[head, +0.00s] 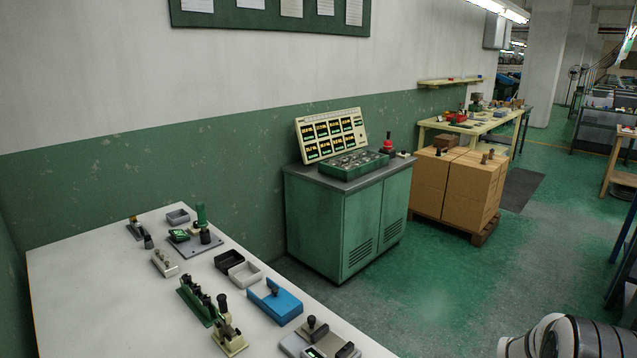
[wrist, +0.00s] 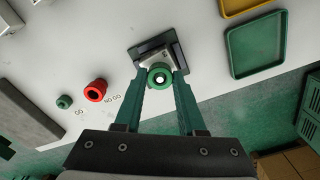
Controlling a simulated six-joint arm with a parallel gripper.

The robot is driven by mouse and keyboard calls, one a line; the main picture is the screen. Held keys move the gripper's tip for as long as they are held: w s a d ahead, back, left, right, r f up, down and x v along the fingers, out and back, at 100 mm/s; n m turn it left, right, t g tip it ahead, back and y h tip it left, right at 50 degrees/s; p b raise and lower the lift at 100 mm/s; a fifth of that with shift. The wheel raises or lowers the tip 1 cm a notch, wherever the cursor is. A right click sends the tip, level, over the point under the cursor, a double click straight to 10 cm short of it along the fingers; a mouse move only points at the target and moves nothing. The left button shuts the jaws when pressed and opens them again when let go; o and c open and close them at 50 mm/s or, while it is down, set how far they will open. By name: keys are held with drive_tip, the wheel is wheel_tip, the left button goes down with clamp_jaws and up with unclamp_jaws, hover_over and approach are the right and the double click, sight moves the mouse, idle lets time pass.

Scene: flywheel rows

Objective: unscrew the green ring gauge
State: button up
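A green ring (wrist: 160,77) with a bright round centre sits over a grey metal block in a dark square holder (wrist: 158,49) in the wrist view. My gripper (wrist: 161,82) has its two green fingers on either side of this ring, with their tips close against it. I cannot tell whether they press on it. A smaller green ring-shaped piece (wrist: 64,102) and a red ring (wrist: 95,91) stand on the white surface to the left, near the printed words GO and NO GO. In the head view my gripper is out of sight, and I cannot make out the ring.
A yellow tray (wrist: 247,10) and a green tray (wrist: 257,47) lie right of the holder. A grey slab (wrist: 28,113) lies at left. The head view shows a white bench (head: 95,290) with several fixtures, a green cabinet (head: 350,220) and boxes (head: 458,190).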

drive_tip(key=n, duration=0.5)
clamp_jaws()
drive_tip(key=o, duration=0.7)
unclamp_jaws()
drive_tip(key=shift+n, duration=0.6)
drive_tip(key=shift+o, duration=0.2)
drive_tip(key=shift+r, duration=1.5)
drive_tip(key=o, duration=0.6)
drive_tip(key=shift+c, duration=0.2)
